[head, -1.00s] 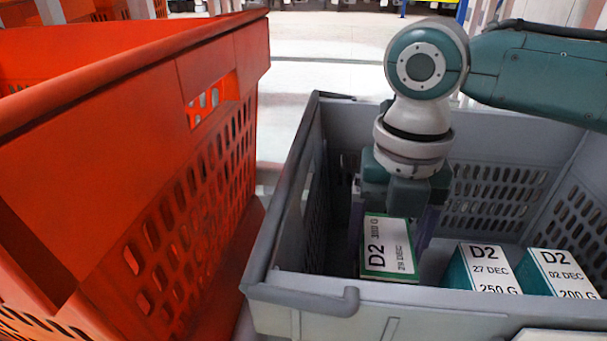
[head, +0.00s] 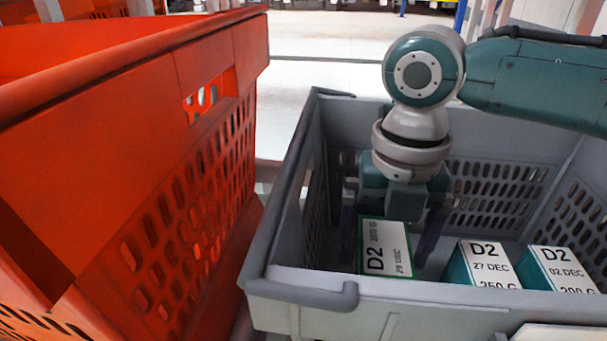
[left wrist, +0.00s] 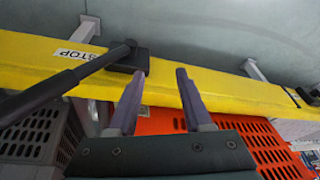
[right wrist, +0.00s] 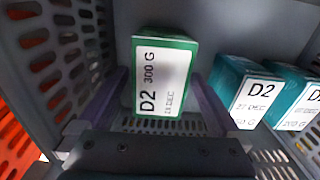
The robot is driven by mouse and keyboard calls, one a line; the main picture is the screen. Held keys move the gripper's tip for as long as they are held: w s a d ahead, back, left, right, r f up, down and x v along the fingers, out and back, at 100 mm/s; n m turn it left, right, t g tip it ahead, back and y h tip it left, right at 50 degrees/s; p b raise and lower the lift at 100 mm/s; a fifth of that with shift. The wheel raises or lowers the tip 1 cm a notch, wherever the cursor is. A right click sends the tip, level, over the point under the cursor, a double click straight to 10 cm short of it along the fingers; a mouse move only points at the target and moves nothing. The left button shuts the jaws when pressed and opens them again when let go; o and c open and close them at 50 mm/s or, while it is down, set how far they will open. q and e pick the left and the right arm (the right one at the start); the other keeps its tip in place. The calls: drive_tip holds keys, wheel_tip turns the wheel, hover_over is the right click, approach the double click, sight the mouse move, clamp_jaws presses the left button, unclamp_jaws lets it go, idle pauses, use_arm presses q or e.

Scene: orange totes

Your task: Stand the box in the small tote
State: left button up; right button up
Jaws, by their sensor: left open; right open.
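A green box with a white label reading D2 300 G (head: 386,247) stands in the grey tote (head: 300,275), at its left side. It also shows in the right wrist view (right wrist: 163,75). My right gripper (head: 400,240) is inside the grey tote, pointing down and open, with one finger on each side of this box. In the right wrist view the fingers (right wrist: 160,105) stand apart from the box's sides, with a gap at least on the right. My left gripper (left wrist: 158,85) is open and empty in the left wrist view, away from the boxes.
Two teal D2 boxes, one marked 27 DEC (head: 484,265) and one marked 02 DEC (head: 560,268), stand to the right in the grey tote. A large orange tote (head: 130,150) stands at the left. A yellow beam (left wrist: 220,90) crosses the left wrist view.

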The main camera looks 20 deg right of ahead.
drive_tip(key=shift+r, duration=0.45)
wheel_tip(320, 180, up, 12)
drive_tip(key=p, duration=0.7)
drive_tip(key=shift+p, duration=0.3)
drive_tip(key=shift+f, duration=0.1)
